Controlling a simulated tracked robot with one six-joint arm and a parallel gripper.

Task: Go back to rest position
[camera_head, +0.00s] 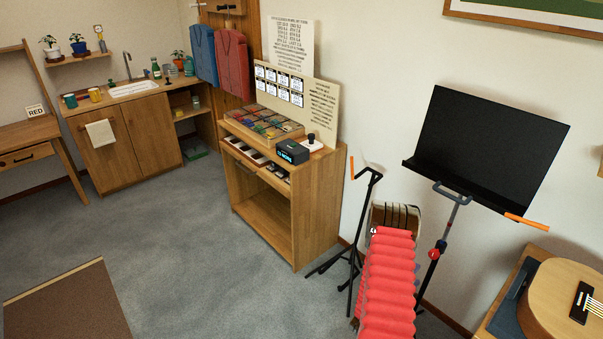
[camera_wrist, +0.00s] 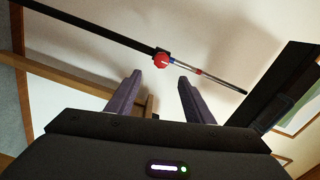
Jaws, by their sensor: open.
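My gripper (camera_wrist: 159,78) shows in the wrist view with its two dark purple-grey fingers apart. Nothing is between the fingers. Beyond the fingertips runs the thin pole of the music stand (camera_wrist: 90,25) with a red knob (camera_wrist: 161,60). The fingers look apart from the pole, but I cannot tell the distance. I cannot make out my gripper in the head view.
The black music stand (camera_head: 490,145) has an orange stick at its lower right edge. A guitar (camera_head: 560,300) lies at the lower right. A red pleated thing (camera_head: 388,285) and a black stand (camera_head: 352,235) stand left of it. A wooden cabinet (camera_head: 305,220) is mid-view. Grey floor (camera_head: 190,230) is open at left.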

